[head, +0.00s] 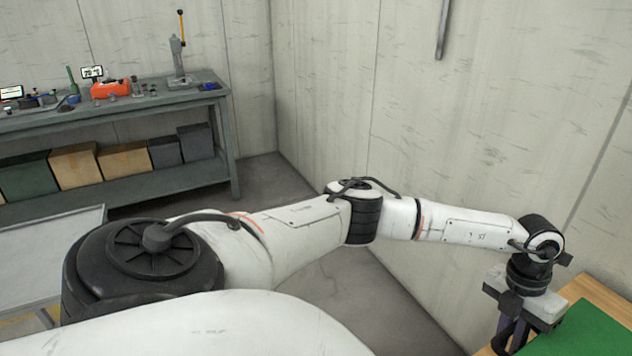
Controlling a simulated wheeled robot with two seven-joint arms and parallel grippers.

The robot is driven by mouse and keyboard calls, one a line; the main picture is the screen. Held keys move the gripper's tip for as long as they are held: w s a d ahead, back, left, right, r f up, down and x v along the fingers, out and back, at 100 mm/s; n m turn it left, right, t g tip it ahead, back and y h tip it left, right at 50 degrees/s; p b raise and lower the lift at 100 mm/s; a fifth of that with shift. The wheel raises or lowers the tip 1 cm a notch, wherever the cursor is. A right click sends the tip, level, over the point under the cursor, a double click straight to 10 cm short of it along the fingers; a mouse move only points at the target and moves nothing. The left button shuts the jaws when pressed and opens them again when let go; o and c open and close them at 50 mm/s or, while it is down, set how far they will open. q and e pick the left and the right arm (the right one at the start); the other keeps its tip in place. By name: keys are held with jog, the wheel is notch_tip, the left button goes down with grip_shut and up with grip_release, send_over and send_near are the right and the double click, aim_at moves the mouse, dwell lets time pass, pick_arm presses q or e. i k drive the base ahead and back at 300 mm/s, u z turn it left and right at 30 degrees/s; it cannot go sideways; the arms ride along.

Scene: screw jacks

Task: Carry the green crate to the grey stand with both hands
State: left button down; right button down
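A flat green surface (582,332) lies on a wooden table at the lower right, cut off by the frame edge. I cannot tell whether it is part of the green crate or a mat. My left arm reaches across from the left, and my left gripper (512,335) points down at the near left side of the green surface. Its fingers are partly cut off, so their opening and any contact are unclear. A grey flat-topped table (50,250), possibly the grey stand, is at the lower left, partly hidden by my arm. My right gripper is out of view.
A grey workbench (120,112) with tools stands at the back left. Its lower shelf holds several boxes, including a dark green one (26,177). A wooden tabletop edge (590,288) shows at the lower right. Concrete walls stand behind; some floor between is clear.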

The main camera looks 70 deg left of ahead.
aim_at(33, 255)
jog(key=u, duration=0.35)
jog(key=k, duration=0.45)
jog(key=u, duration=0.95)
jog(key=k, duration=0.85)
jog(key=u, duration=1.4)
jog(key=i, duration=0.5)
jog(key=u, duration=1)
jog(key=i, duration=1.95)
jog(key=z, duration=0.7)
